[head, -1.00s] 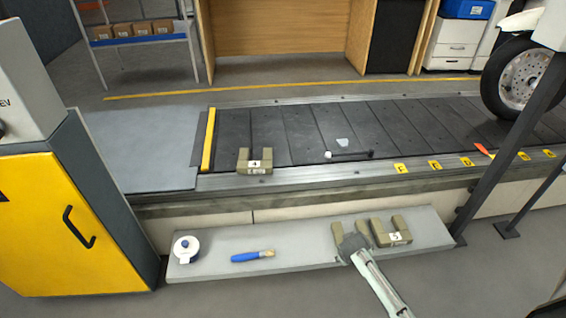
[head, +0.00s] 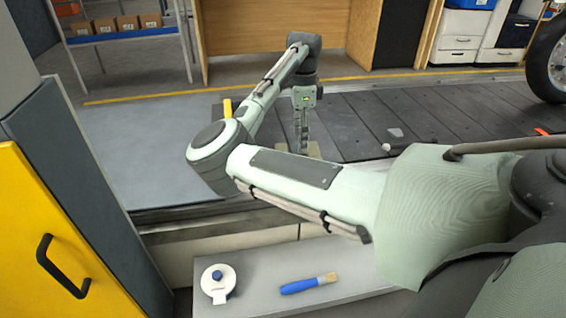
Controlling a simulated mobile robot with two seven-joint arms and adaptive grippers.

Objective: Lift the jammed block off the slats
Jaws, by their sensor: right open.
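The olive block (head: 314,150) sits at the near edge of the dark slats (head: 365,125), close to the left end of the conveyor. Only small parts of it show; my right arm and gripper hide the rest, including its label. My right gripper (head: 302,146) points down at the block from above, with its fingers open. The lower fingertips are partly hidden behind my forearm, so I cannot tell whether they touch the block. My left gripper is not in view.
A tape roll (head: 218,284) and a blue-handled brush (head: 308,284) lie on the front ledge (head: 262,268). A yellow cabinet (head: 25,240) stands at left.

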